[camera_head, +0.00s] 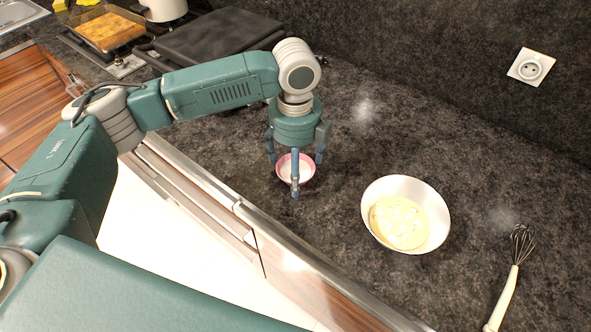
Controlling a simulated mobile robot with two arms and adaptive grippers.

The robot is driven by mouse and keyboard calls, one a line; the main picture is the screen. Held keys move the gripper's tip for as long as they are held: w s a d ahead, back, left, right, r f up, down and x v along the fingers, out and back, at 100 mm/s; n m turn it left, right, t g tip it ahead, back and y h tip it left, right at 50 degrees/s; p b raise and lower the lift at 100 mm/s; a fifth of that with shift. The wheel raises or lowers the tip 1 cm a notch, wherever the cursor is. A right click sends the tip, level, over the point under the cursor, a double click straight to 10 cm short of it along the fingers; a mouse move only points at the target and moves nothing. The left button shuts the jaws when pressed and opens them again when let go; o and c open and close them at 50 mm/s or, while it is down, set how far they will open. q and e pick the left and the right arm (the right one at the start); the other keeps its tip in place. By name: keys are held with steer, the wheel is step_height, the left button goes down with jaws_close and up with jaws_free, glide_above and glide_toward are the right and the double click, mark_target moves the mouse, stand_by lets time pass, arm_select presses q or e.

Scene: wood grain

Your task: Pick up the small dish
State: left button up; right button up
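The small dish (284,171) is a little bowl with a pink rim and a pale inside, standing on the dark counter (345,240) in the middle of the head view. My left gripper (295,178) points down right over it, with its fingers spread around the dish. One finger crosses in front of the dish and hides part of it. I cannot tell whether the fingers touch the rim. My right gripper is not in view.
A larger white bowl (435,200) with pale contents stands right of the dish. A whisk (505,290) lies at the far right. A dark closed grill (215,38) and a tray of yellow food (107,31) are at the back left. The counter's front edge is close below the dish.

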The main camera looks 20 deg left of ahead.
arm_select(q)
steer(key=shift+f, duration=0.25)
steer(key=c, duration=1.3)
steer(key=shift+r+p, duration=1)
steer(key=shift+r, duration=10.05)
